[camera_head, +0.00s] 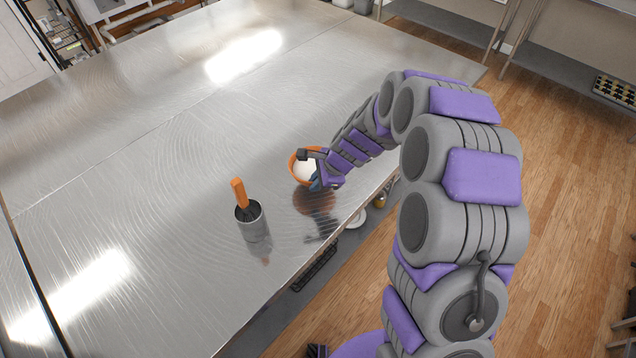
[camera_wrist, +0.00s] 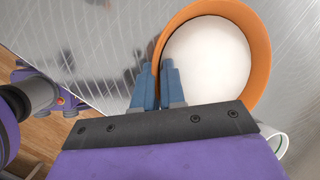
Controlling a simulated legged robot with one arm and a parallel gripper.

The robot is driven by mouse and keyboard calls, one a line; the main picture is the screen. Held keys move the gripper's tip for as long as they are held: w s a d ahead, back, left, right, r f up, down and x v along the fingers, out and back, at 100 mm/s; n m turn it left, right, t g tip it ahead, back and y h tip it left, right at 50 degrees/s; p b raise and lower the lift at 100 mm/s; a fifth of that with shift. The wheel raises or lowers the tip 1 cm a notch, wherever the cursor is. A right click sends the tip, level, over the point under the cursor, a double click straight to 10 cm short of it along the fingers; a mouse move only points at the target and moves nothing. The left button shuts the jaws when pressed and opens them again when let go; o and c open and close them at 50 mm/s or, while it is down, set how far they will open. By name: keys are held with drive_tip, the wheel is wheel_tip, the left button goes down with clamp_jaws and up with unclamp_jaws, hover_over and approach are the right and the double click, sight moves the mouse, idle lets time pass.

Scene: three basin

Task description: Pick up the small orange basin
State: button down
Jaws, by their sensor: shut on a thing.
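The small orange basin (camera_head: 293,165) has an orange wall and a white inside. In the head view it is at the right edge of the metal table, partly hidden by my gripper (camera_head: 316,182). In the wrist view the basin's orange rim (camera_wrist: 262,50) fills the upper right. There my gripper (camera_wrist: 159,85), with blue-grey fingers, is shut on the basin's left wall, one finger inside and one outside. A dark reflection of the basin lies on the table below it; I cannot tell for sure whether the basin touches the table.
A grey metal cup (camera_head: 252,222) with an orange-handled tool (camera_head: 239,193) stands on the table to the left of the basin. The shiny metal table (camera_head: 130,160) is otherwise mostly clear. Below its right edge is a shelf with a white dish (camera_head: 356,219). The wooden floor (camera_head: 560,190) lies to the right.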

drive_tip(key=shift+s+d+r, duration=0.1)
drive_tip(key=shift+s+d, duration=0.35)
drive_tip(key=shift+s, duration=0.2)
drive_tip(key=s+d, duration=0.1)
drive_tip(key=d, duration=0.1)
drive_tip(key=s+d, duration=0.1)
drive_tip(key=d, duration=0.1)
drive_tip(key=s+d+p, duration=0.1)
drive_tip(key=s+d, duration=0.1)
drive_tip(key=shift+d+r, duration=0.3)
drive_tip(key=shift+r, duration=0.05)
drive_tip(key=s+d, duration=0.4)
drive_tip(key=shift+d+r+p, duration=0.25)
drive_tip(key=shift+d+p, duration=0.05)
drive_tip(key=shift+d, duration=0.05)
drive_tip(key=shift+s+a, duration=0.15)
drive_tip(key=shift+s, duration=0.05)
